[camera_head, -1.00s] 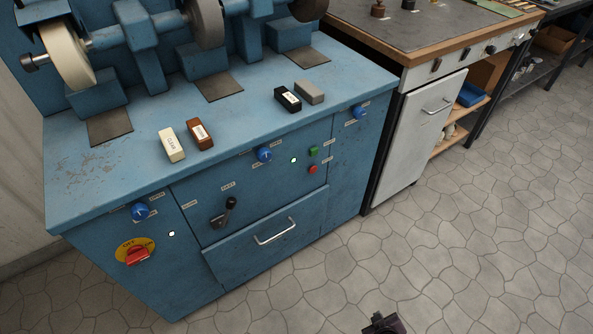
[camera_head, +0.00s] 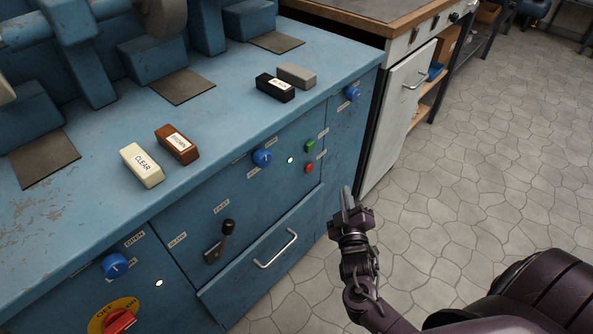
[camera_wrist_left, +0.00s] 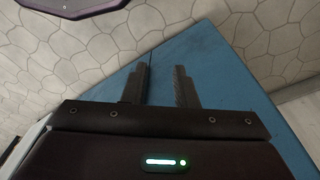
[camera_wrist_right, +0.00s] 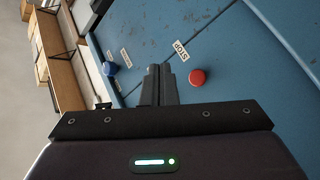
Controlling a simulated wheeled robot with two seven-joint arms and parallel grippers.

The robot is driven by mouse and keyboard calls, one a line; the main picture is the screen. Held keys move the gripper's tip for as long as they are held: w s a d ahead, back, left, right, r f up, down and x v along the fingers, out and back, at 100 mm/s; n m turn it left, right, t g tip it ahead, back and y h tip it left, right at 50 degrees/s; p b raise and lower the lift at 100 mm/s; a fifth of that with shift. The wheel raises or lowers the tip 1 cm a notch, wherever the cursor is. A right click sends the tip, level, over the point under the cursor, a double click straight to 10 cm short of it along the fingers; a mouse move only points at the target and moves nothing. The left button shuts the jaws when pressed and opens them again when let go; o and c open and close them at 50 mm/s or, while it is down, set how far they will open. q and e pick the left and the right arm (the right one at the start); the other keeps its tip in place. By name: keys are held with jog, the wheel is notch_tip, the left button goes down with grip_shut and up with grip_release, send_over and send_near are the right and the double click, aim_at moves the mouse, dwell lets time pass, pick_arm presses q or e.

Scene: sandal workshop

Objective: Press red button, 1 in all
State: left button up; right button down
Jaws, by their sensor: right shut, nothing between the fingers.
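The small red button (camera_head: 309,168) sits on the front panel of the blue machine (camera_head: 190,224), just below a green button (camera_head: 310,146). In the right wrist view the red button (camera_wrist_right: 197,77) is round and lies just right of the fingertips, near a STOP label (camera_wrist_right: 181,50). My right gripper (camera_head: 347,197) is shut and empty, in front of the panel, below and right of the red button and apart from it in the head view. My left gripper (camera_wrist_left: 160,85) is open and empty, seen only in its wrist view, with a blue surface behind it.
Blue knobs (camera_head: 262,158) and a black lever (camera_head: 226,228) stick out of the panel. A drawer handle (camera_head: 276,248) is below. Wax blocks, CLEAR (camera_head: 142,165) and brown (camera_head: 177,144) among them, lie on top. A white cabinet (camera_head: 398,115) stands right; the floor (camera_head: 480,170) is clear.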

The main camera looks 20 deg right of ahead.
aim_at(309, 168)
pick_arm(q)
jog(key=shift+r, duration=0.1)
pick_arm(e)
jog(key=shift+r, duration=0.1)
pick_arm(q)
jog(key=shift+d, duration=0.1)
